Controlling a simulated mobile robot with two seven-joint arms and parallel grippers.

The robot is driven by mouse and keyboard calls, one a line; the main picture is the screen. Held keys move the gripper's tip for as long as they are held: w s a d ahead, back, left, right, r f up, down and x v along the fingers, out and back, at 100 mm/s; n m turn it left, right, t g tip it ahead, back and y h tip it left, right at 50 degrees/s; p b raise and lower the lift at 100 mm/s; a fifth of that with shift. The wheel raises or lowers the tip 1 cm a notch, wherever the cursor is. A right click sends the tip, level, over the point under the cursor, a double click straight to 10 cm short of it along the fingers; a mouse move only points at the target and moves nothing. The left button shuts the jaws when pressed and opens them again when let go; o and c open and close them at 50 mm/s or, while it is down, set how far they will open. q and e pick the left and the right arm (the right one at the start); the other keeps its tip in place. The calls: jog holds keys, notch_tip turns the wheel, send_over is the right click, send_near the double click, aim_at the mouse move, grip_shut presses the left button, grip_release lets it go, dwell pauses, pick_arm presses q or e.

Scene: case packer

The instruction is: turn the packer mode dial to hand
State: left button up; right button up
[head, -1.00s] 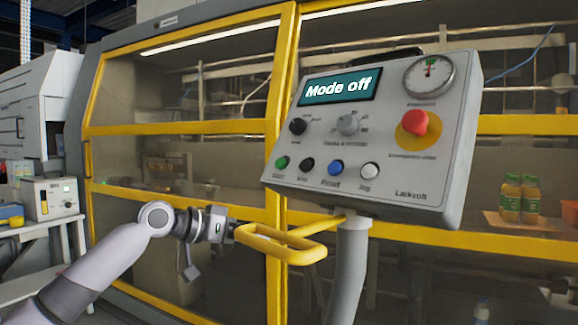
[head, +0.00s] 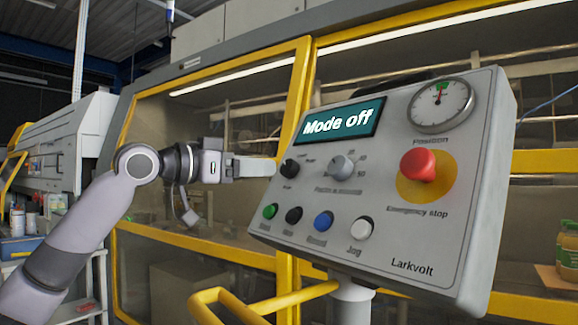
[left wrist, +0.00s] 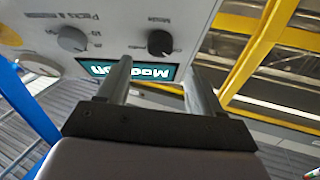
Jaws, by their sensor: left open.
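The control panel (head: 400,250) fills the right of the head view. Its screen (head: 340,122) reads "Mode off". The black mode dial (head: 289,169) sits below the screen at the panel's left; it also shows in the left wrist view (left wrist: 160,43), upside down. A grey dial (head: 341,168) is to its right. My left gripper (head: 268,167) is level with the black dial and just left of it in the head view. In the left wrist view its two fingers (left wrist: 158,80) are apart, with the dial beyond their tips and nothing between them. My right gripper is not in view.
A row of green, black, blue and white buttons (head: 323,221) lies below the dials. A red emergency stop (head: 418,165) and a gauge (head: 440,104) are at the right. A yellow rail (head: 262,308) runs below the panel. The yellow-framed machine guard (head: 285,110) stands behind.

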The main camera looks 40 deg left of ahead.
aim_at(286, 166)
pick_arm(q)
jog(key=p+x, duration=0.1)
jog(key=x, duration=0.3)
jog(key=shift+w+d+r, duration=0.1)
jog(key=shift+w+d, duration=0.05)
jog(key=shift+w, duration=0.25)
jog(key=shift+w+d, duration=0.1)
jog(key=shift+w, duration=0.5)
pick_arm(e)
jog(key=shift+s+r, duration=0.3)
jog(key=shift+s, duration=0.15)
pick_arm(q)
jog(key=c, duration=1.1)
jog(key=shift+o, duration=0.3)
jog(key=shift+p, duration=0.3)
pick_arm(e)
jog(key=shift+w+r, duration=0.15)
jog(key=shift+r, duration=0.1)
